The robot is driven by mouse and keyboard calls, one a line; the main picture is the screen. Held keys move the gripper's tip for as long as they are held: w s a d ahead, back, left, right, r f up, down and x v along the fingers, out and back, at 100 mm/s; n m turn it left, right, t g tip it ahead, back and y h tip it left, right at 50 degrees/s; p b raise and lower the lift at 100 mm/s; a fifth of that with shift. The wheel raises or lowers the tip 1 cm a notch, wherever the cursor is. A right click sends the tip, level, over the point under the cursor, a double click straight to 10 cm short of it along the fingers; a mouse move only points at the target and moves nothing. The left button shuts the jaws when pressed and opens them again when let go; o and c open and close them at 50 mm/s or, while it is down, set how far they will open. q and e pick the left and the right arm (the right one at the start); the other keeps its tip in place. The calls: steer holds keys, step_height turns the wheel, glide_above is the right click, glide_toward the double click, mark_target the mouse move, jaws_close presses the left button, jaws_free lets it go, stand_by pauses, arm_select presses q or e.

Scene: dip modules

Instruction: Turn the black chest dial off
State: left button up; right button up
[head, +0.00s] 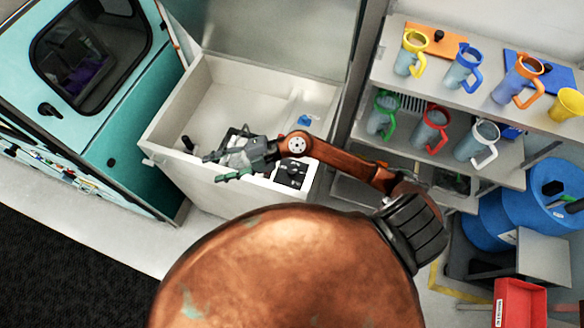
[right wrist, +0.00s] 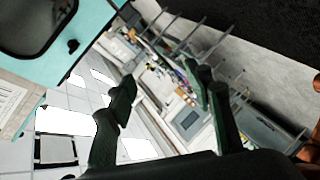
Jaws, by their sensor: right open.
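The chest (head: 240,196) is a pale grey open-topped box with its lid raised, in the middle of the head view. On its front is a white panel with a black area (head: 291,174), where the black dial seems to be; it is too small to tell its setting. My right arm passes just above and partly over this panel. My right gripper (head: 207,166) is left of the panel, over the chest's front edge, with its fingers apart. In the right wrist view, its two dark green fingers (right wrist: 160,88) are spread with nothing between them. My left gripper is not seen.
A teal cabinet (head: 125,155) with a dark window stands left of the chest. At right, shelves (head: 400,85) hold several coloured-handled mugs. A blue drum (head: 540,205) and a red bin (head: 520,302) are lower right. A dark mat (head: 60,270) lies lower left.

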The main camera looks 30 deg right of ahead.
mark_target(292, 170)
steer(key=d+f+g+h, duration=0.1)
steer(key=d+f+h, duration=0.2)
steer(key=d+f, duration=0.1)
steer(key=s+d+f+g+h, duration=0.1)
steer(key=d+f+h, duration=0.2)
steer(key=d+f, duration=0.2)
steer(key=d+f+g+h, duration=0.2)
steer(key=d+f, duration=0.2)
steer(key=f, duration=0.2)
steer(key=shift+s+d+f+n+h, duration=0.15)
steer(key=shift+d+f+n+h, duration=0.15)
steer(key=shift+d+n+h, duration=0.1)
steer(key=d+h, duration=0.1)
steer(key=d, duration=0.3)
steer(key=d+f+m+h, duration=0.1)
steer(key=d+h, duration=0.1)
steer(key=d, duration=0.1)
steer(key=d+f+g+h, duration=0.1)
steer(key=d, duration=0.3)
steer(key=shift+d+f+m+h, duration=0.25)
steer(key=shift+d+m+h, duration=0.05)
steer(key=shift+d+h, duration=0.1)
step_height(292, 170, down, 6)
steer(key=shift+r+p, duration=0.1)
steer(key=shift+p, duration=0.7)
steer(key=shift+a+f, duration=0.1)
steer(key=shift+f, duration=0.7)
steer(key=shift+c, duration=0.4)
steer(key=c, duration=1.1)
steer(key=shift+o, duration=0.2)
